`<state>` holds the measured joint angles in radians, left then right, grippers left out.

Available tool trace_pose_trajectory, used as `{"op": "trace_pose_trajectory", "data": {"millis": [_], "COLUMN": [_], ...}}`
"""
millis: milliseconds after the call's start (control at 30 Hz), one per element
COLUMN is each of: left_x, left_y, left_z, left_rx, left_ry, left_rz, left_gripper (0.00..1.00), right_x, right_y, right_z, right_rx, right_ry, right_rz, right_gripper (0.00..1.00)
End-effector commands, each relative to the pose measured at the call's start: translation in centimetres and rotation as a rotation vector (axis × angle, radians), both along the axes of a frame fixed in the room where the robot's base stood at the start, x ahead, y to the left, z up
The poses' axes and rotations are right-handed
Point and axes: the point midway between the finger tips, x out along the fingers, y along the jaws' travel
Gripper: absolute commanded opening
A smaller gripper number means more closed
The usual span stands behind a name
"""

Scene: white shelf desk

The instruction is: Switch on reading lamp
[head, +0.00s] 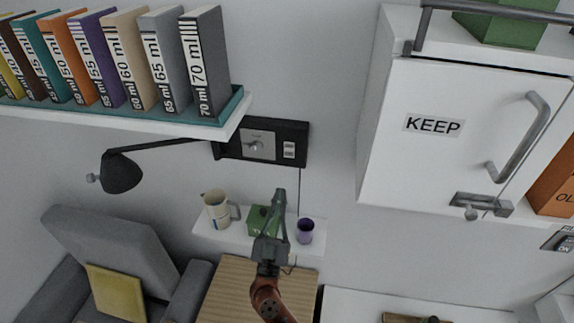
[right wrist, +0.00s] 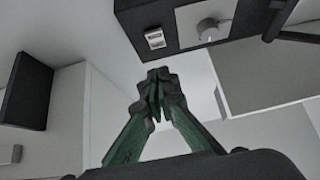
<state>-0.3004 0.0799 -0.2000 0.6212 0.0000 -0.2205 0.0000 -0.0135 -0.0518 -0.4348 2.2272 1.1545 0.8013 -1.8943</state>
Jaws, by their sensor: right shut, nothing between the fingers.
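The reading lamp (head: 122,172) has a dark shade on a black arm that runs to a black wall panel (head: 226,150). The panel carries a grey plate with a round knob (head: 254,146) and, to its right, a small white switch (head: 289,149). My right gripper (head: 279,194) is shut and empty, pointing up below the panel. In the right wrist view its fingertips (right wrist: 156,82) meet below the switch (right wrist: 155,38), apart from it; the knob (right wrist: 208,27) is up to the right. My left gripper is not in view. No glow shows at the lamp.
A small white shelf (head: 205,233) holds a mug (head: 217,208), a green box (head: 257,220) partly behind my gripper and a purple cup (head: 305,231). A book shelf (head: 215,131) hangs upper left. A white KEEP cabinet (head: 430,160) stands right. A grey armchair (head: 120,235) is lower left.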

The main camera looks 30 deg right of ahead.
Motion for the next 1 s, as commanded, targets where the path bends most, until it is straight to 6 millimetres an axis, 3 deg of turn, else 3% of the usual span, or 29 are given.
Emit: {"op": "trace_pose_trajectory", "data": {"millis": [33, 300, 600, 1000], "left_x": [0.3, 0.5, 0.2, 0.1], "left_y": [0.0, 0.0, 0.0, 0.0], "left_z": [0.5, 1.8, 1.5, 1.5], "left_rx": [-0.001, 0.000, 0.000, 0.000], "left_ry": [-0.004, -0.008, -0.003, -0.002], "left_rz": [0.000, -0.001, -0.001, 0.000], "left_gripper": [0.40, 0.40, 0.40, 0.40], "right_x": [0.6, 4.1, 6.9, 7.2], "right_y": [-0.5, -3.2, -5.3, -5.6], "right_z": [1.1, 4.4, 3.5, 3.5], "right_rx": [-0.001, -0.001, -0.002, 0.000], "right_ry": [-0.005, -0.004, 0.000, 0.000], "right_rz": [-0.001, -0.002, -0.001, -0.001], "right_gripper": [0.00, 0.00, 0.00, 0.00]}}
